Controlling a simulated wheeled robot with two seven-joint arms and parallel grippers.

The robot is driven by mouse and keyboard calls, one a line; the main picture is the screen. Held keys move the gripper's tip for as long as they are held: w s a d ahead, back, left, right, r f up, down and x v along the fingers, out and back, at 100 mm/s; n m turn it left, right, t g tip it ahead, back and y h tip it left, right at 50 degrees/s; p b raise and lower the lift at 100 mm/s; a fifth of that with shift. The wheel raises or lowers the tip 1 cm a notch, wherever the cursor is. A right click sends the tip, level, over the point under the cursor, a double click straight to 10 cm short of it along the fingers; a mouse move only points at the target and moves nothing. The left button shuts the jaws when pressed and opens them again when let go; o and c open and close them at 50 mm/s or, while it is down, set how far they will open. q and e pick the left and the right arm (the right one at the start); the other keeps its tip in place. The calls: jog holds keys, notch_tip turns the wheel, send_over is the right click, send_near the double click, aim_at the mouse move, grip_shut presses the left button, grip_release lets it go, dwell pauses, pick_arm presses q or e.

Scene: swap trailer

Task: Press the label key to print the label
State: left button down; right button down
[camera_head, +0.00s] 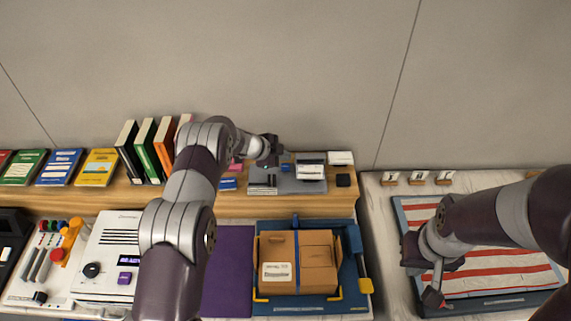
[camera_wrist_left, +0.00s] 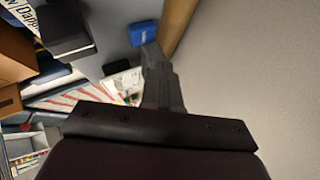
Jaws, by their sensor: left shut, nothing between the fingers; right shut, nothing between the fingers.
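My left gripper (camera_head: 270,152) reaches over the back shelf, shut and empty. A grey device with white labels (camera_head: 311,172) stands just right of it, and a small blue block (camera_head: 286,168) shows below its fingers. In the left wrist view the shut fingers (camera_wrist_left: 160,75) point toward a blue block (camera_wrist_left: 143,32) on a grey surface; I cannot tell whether they touch. Which part is the label key I cannot tell. A white machine (camera_head: 112,243) with a small display and purple button (camera_head: 125,278) sits on the left bench. My right gripper (camera_head: 434,288) is shut and empty above the striped tray (camera_head: 415,212).
A cardboard box (camera_head: 312,270) with a label sits in a blue tray (camera_head: 350,242) at centre front. Books (camera_head: 150,145) stand left on the wooden shelf (camera_head: 235,205). A purple mat (camera_head: 230,265) lies left of the tray. Small cards (camera_head: 418,177) stand at back right.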

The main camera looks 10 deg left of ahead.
aim_at(283, 168)
pick_arm(q)
jog(key=shift+r+p, duration=1.25)
jog(key=shift+r, duration=0.7)
jog(key=shift+f, duration=0.1)
